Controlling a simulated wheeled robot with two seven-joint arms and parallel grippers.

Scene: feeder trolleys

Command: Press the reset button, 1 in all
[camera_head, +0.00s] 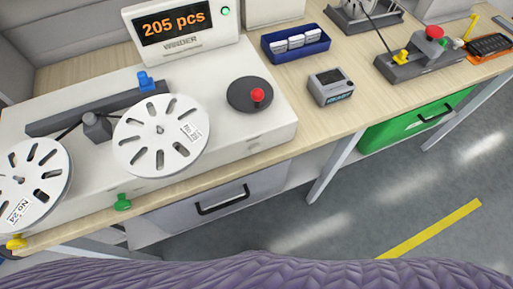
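A white winder (270,122) stands on the bench, and its raised display (174,22) reads "205 pcs". A small green round light or button (226,11) is at the display's right edge. A red knob or button (257,95) sits on a black disc (240,99) on the winder's right part. A small grey box (331,86) with a screen stands to the right; its label is too small to read. I cannot tell which of these is the reset button. Neither gripper is in view.
Two white reels (160,136) (30,182) sit on the winder. A blue tray (296,44) of white packs and a grey fixture (420,62) with a red knob stand farther right. Below are a grey drawer (180,222) and a green drawer (400,128). The floor at right is clear.

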